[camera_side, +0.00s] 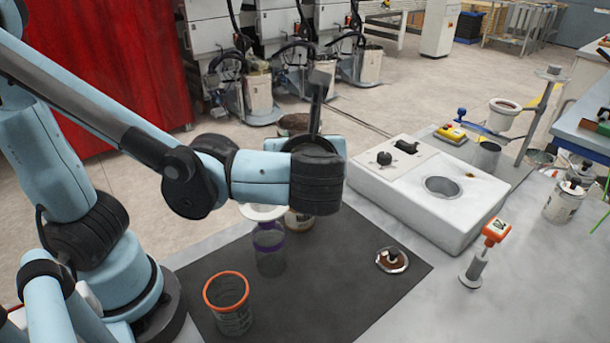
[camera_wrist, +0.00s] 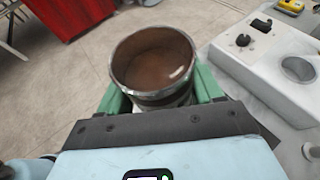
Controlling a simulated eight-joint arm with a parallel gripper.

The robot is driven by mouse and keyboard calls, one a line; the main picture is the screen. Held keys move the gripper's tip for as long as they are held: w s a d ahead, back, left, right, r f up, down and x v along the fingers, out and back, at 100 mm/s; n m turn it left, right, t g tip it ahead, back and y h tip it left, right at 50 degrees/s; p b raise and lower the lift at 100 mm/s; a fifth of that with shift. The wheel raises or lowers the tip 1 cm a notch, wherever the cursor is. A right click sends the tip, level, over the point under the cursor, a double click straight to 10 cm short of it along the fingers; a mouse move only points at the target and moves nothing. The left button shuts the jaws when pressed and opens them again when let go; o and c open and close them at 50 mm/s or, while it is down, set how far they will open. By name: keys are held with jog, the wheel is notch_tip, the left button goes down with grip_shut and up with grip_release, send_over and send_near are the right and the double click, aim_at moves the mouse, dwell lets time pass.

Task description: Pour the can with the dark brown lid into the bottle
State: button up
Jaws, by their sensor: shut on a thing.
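In the wrist view, my gripper (camera_wrist: 160,92) has its green fingers shut on an open can (camera_wrist: 152,62) with a metal rim and a brown inside. In the side view, a dark brown top (camera_side: 292,124) shows behind my wrist, and the fingers are mostly hidden. A clear bottle with a purple band (camera_side: 269,248) stands on the dark mat below my wrist. A white funnel-like piece (camera_side: 262,212) sits at its top. A can-like part (camera_side: 299,223) shows beside it, mostly hidden.
An orange-rimmed clear cup (camera_side: 228,303) stands at the front of the dark mat (camera_side: 330,295). A white coater machine (camera_side: 435,185) with knobs and a round well is to the right. An orange-headed tool (camera_side: 484,253) stands right of the mat, whose front right is clear.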

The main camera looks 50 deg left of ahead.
jog(key=shift+s+d+f+n+g+y, duration=0.1)
jog(key=shift+s+d+n+g+y, duration=0.15)
jog(key=shift+s, duration=0.25)
jog(key=shift+s+d+f+n+g+y, duration=0.15)
jog(key=shift+s+n+g, duration=0.15)
jog(key=shift+s, duration=0.2)
jog(key=shift+w+d+r+n+t+h, duration=0.1)
jog(key=shift+w+d+n+t+h, duration=0.1)
jog(key=shift+n+t, duration=0.35)
jog(key=shift+w+d+r+n+t+h, duration=0.1)
jog(key=shift+w+n+t+h, duration=0.15)
jog(key=shift+n, duration=0.35)
jog(key=shift+w+f+n+t, duration=0.2)
jog(key=shift+f+n+t, duration=0.5)
jog(key=shift+f, duration=0.7)
jog(key=shift+w+d+f+n+h, duration=0.1)
jog(key=shift+f+n+h, duration=0.15)
jog(key=shift+f+n, duration=0.3)
jog(key=shift+r+t, duration=0.1)
jog(key=shift+t, duration=0.15)
jog(key=shift+n, duration=0.35)
jog(key=shift+r+n+t, duration=0.9)
jog(key=shift+r+n, duration=0.05)
jog(key=shift+n, duration=0.55)
dwell(1.8)
